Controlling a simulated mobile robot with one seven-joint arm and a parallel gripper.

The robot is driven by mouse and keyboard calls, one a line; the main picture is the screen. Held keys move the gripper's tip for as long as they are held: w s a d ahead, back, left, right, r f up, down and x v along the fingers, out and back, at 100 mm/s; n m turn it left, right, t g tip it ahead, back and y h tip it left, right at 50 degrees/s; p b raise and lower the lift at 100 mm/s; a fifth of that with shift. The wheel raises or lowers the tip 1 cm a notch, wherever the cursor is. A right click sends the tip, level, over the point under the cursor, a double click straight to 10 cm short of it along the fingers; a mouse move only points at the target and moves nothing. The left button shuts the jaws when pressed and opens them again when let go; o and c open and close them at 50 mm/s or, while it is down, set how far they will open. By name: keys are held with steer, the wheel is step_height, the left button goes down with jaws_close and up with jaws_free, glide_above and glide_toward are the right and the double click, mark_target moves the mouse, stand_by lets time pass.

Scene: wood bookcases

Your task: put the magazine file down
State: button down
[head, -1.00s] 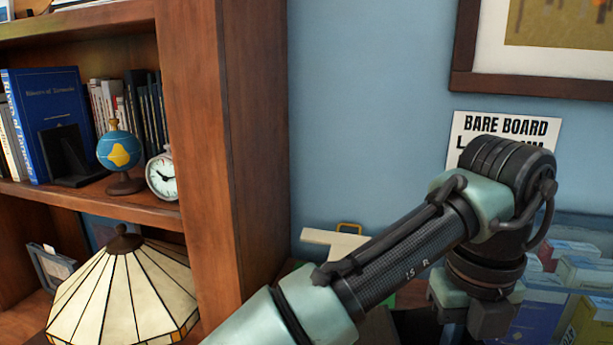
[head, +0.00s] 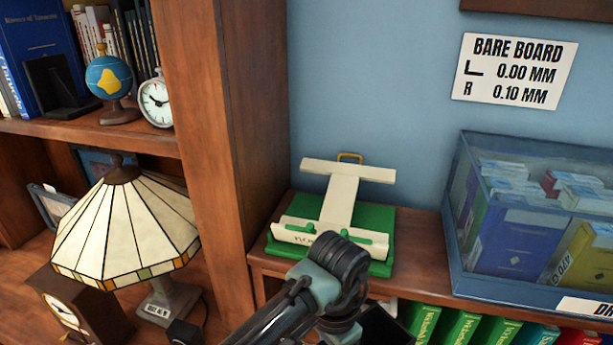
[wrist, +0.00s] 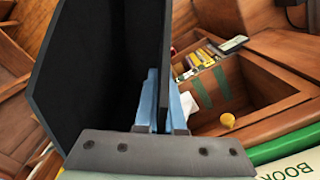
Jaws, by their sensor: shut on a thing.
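The magazine file (wrist: 95,60) is a black, open-sided holder that fills the left of the wrist view. My gripper (wrist: 165,85) has light-blue fingers shut on its wall. In the head view, a dark box-like part, likely the same file (head: 388,326), shows at the bottom beside my wrist, in front of the low bookcase. My fingers are hidden there behind my arm. The file is held in the air, and its lower end is out of sight.
A green stand with a cream T-shaped piece (head: 342,195) sits on the low bookcase top (head: 420,245). A clear blue bin (head: 455,215) of boxes stands right. A lamp (head: 125,230) is left.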

steer(key=s+a+f+n+b, duration=0.15)
steer(key=a+f+n, duration=0.25)
steer(key=f+n, duration=0.65)
steer(key=s, duration=0.2)
steer(key=s+f, duration=0.1)
steer(key=s, duration=0.2)
steer(key=s+f, duration=0.1)
steer(key=s, duration=0.1)
steer(key=shift+s, duration=0.3)
steer(key=shift+s+d, duration=0.2)
steer(key=shift+s, duration=0.15)
steer(key=shift+a, duration=0.1)
steer(key=shift+w+d, duration=0.1)
steer(key=shift+d, duration=0.15)
